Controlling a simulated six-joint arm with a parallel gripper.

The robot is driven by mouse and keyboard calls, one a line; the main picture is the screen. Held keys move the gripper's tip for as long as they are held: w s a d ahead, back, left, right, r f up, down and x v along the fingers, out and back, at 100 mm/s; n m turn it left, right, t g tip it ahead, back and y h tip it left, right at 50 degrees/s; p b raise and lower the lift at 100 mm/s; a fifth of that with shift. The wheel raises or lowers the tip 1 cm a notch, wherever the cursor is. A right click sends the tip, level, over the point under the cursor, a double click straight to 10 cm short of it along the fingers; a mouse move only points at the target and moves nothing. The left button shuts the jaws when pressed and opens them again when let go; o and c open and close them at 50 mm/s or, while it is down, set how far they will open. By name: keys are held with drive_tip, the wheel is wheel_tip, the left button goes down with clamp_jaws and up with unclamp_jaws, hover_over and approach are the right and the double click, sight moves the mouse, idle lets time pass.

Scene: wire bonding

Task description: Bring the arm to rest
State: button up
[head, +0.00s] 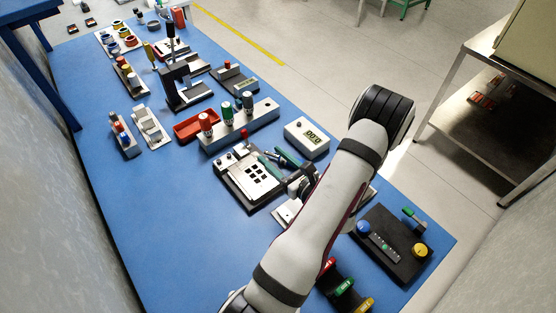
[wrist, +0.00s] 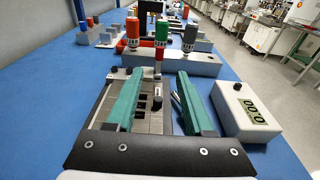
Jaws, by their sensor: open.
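My arm reaches from the bottom of the head view across the blue table. My gripper (head: 278,158) is at its far end, above the right edge of a black and silver fixture plate (head: 244,192) with dark square openings. In the wrist view my gripper (wrist: 158,90) shows two green fingers spread wide apart, with nothing held between them. The fixture plate (wrist: 152,121) lies beyond and below the fingers, partly hidden by them. A slim dark and metal tool lies beside the right finger; its ends are hard to make out.
A white box with a display (head: 307,137) stands right of my gripper. A grey block (head: 238,127) with red, green and grey bottles stands behind. A black panel (head: 395,243) with coloured knobs lies at the right. Blue table (head: 150,215) is bare at the left.

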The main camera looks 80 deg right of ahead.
drive_tip(key=shift+v, duration=1)
